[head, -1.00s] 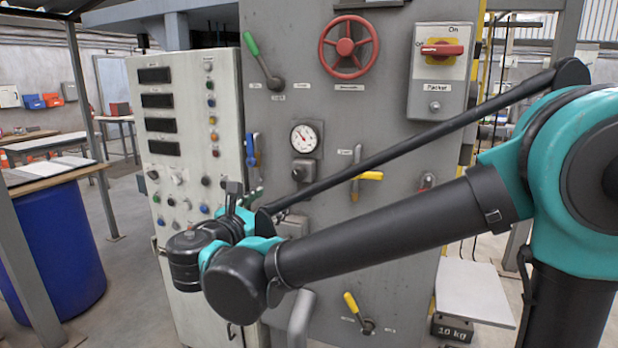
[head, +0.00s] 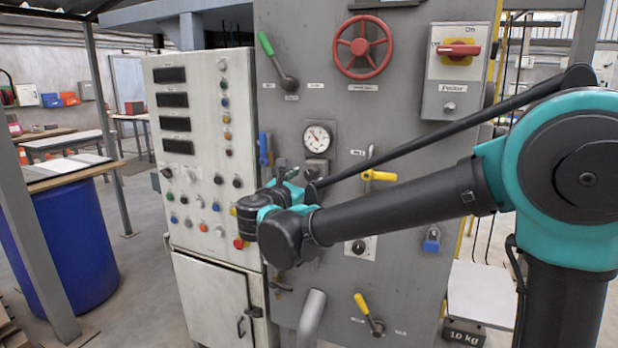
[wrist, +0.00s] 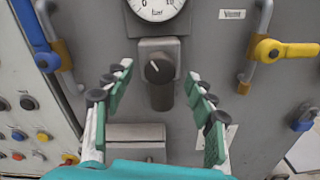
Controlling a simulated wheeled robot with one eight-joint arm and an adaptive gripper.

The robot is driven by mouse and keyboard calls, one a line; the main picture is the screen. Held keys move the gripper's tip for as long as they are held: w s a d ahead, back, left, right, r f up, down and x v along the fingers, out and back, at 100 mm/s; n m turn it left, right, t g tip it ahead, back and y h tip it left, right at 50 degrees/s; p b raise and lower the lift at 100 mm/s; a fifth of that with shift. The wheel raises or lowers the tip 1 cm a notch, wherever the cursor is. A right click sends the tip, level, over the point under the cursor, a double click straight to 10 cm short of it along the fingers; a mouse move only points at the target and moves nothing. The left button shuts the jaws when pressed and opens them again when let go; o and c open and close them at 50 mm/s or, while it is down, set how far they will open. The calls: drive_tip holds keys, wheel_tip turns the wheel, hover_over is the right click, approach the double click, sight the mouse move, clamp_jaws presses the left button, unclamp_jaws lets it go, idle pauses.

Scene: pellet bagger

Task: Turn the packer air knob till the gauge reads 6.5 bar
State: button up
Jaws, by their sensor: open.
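The round white gauge (head: 317,137) is on the grey machine panel. Its needle is too small to read in the head view, and the wrist view shows only the dial's lower edge (wrist: 157,8). Just below it is the dark air knob (wrist: 158,72) on a grey block, with a pale pointer line aimed up and slightly left. It also shows in the head view (head: 316,171), partly behind my arm. My gripper (wrist: 158,78) is open, its green-padded fingers on either side of the knob in the picture. I see no contact; the remaining depth is unclear.
A blue handle (wrist: 47,60) is left of the knob and a yellow-handled valve (wrist: 270,50) right of it. A grey box (wrist: 135,140) projects below. The button cabinet (head: 205,150) stands left. A red handwheel (head: 362,47) and red-yellow switch (head: 459,50) are higher up.

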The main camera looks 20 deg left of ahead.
sight(312, 174)
drive_tip(key=shift+w+d, duration=0.1)
drive_tip(key=shift+w, duration=1.15)
drive_tip(key=shift+c, duration=0.5)
drive_tip(key=c, duration=1.1)
drive_tip(key=shift+o, duration=0.2)
